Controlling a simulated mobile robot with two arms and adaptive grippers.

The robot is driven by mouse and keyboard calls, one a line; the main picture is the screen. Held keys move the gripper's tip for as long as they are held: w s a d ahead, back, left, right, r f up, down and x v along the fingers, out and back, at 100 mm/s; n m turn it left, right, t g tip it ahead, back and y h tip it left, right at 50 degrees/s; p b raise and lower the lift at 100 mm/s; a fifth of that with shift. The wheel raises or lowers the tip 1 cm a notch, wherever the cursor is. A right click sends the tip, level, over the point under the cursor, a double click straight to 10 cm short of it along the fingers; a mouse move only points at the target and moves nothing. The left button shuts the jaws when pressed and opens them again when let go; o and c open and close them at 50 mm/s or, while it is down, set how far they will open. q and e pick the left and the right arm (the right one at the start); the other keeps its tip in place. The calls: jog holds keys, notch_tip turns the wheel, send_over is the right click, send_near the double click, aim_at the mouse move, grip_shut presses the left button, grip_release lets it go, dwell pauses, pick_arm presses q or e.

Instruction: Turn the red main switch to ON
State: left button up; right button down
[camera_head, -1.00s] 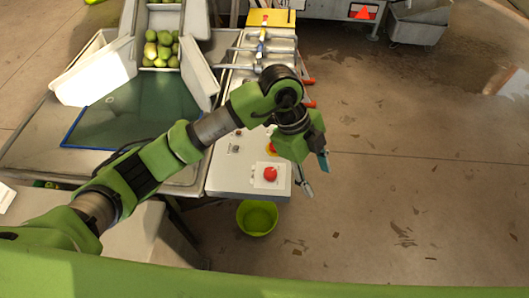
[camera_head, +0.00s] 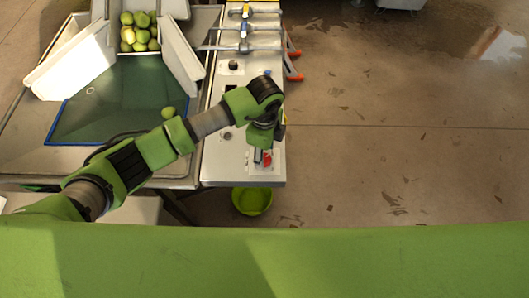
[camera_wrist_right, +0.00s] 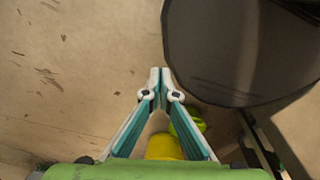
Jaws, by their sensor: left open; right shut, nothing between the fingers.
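The red main switch (camera_head: 268,159) sits on a pale square plate at the near end of the light grey panel (camera_head: 222,173), in the head view. My left gripper (camera_head: 262,160) is right over it, pointing down, with its fingers at the knob's left side. It is open; I cannot tell whether the fingers touch the knob. The gripper hides part of the knob and plate, and any ON marking is unreadable. My right gripper (camera_wrist_right: 160,73) shows in the right wrist view, shut and empty, its tips meeting above the floor.
A green bucket (camera_head: 251,201) stands below the panel's near edge. Levers with orange-red handles (camera_head: 294,76) stick out on the panel's right. A chute (camera_head: 138,30) of green fruit and a blue-edged basin (camera_head: 118,105) lie left. The floor at right is clear.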

pick_arm(q)
jog(key=shift+f, duration=0.95)
jog(key=shift+c, duration=0.3)
jog(key=c, duration=1)
jog(key=shift+c, duration=0.2)
pick_arm(e)
jog(key=shift+s+a+r, duration=0.1)
jog(key=shift+s+a, duration=0.25)
jog(key=shift+s, duration=0.2)
